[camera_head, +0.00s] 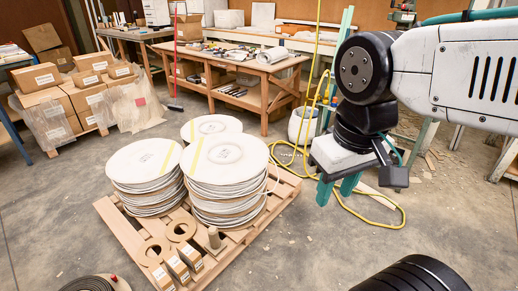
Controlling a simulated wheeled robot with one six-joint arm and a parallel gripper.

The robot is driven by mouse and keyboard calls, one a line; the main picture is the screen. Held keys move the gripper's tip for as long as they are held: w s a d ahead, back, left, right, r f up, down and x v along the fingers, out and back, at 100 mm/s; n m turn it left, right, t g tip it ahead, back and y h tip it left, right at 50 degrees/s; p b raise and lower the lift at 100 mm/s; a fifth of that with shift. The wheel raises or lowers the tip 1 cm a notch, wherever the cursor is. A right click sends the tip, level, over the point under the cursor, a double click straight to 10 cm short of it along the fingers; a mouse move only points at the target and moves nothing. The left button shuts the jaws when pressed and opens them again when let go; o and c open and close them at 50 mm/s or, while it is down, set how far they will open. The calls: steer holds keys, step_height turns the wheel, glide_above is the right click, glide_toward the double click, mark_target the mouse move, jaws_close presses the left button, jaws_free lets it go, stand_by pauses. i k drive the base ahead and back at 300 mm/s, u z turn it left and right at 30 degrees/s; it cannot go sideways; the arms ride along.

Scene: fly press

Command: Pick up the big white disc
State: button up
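Big white discs lie flat in three stacks on a wooden pallet (118,222). The front right stack's top disc (228,160) has a yellow stripe and a small dark mark. The left stack's top disc (145,160) and the back stack's top disc (212,127) also carry yellow stripes; the back stack is partly hidden. My gripper (338,190) points down, to the right of the stacks and apart from them. Its two teal fingers are open with a gap between them, and nothing shows in the gap.
Brown rings (154,250), small boxes (178,268) and a short cylinder (214,240) sit on the pallet's front. A yellow hose (378,222) lies on the floor beneath my gripper. A workbench (262,70) stands behind, and wrapped cartons (82,100) stand at left.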

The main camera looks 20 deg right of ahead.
mark_target(229, 158)
steer(key=z, duration=0.8)
steer(key=i, duration=1.45)
steer(key=u, duration=0.65)
steer(key=i, duration=0.5)
steer(key=u, duration=0.45)
